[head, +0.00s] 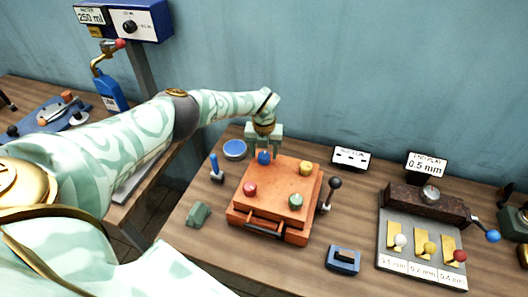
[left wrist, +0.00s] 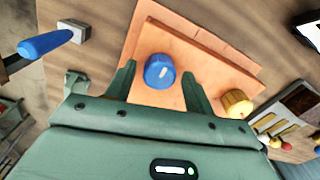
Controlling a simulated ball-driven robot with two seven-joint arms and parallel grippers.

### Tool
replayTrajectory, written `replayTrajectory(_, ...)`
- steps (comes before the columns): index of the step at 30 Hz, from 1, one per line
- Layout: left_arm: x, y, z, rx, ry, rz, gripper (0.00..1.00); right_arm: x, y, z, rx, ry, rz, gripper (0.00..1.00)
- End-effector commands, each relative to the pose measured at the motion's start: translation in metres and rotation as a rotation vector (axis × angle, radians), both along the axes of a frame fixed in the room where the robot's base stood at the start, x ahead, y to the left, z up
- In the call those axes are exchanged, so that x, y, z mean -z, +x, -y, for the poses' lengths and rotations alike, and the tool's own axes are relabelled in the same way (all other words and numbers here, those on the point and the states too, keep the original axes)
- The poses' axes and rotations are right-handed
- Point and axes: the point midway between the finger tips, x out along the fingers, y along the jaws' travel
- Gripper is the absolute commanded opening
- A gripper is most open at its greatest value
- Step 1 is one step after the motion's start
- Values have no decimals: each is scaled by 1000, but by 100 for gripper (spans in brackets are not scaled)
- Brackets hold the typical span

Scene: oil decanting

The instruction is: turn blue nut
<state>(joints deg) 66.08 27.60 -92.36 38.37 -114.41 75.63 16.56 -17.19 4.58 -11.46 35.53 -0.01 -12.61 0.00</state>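The blue nut (head: 263,157) sits at the back left corner of an orange block (head: 272,178). Yellow (head: 306,168), red (head: 250,188) and green (head: 295,200) nuts sit at its other corners. My left gripper (head: 263,146) is above the back edge of the block, right at the blue nut. In the left wrist view the blue nut (left wrist: 159,71) shows between the two spread fingers, with gaps on both sides. The fingers look open and not touching it. The yellow nut (left wrist: 237,103) lies outside the right finger. My right gripper is not in view.
A blue-handled lever (head: 215,168) stands left of the block and a black-knobbed lever (head: 332,192) right of it. A blue round dish (head: 234,149) is behind. A gauge fixture (head: 428,203) with several colored knobs stands at the right. The wall is close behind.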

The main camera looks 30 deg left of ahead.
Motion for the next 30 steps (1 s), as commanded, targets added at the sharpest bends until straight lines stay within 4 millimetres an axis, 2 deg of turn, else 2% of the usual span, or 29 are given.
replayTrajectory(8,1,-1,1,2,-1,-4,59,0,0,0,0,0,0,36)
replayTrajectory(12,-9,-1,1,3,0,-3,59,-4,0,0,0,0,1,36)
replayTrajectory(14,-20,-1,0,4,0,-2,59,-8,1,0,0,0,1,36)
replayTrajectory(19,-63,-1,0,3,-1,0,59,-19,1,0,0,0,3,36)
replayTrajectory(24,-108,0,0,2,0,1,59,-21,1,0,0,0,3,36)
replayTrajectory(30,-146,-1,0,1,0,-2,59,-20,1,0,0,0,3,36)
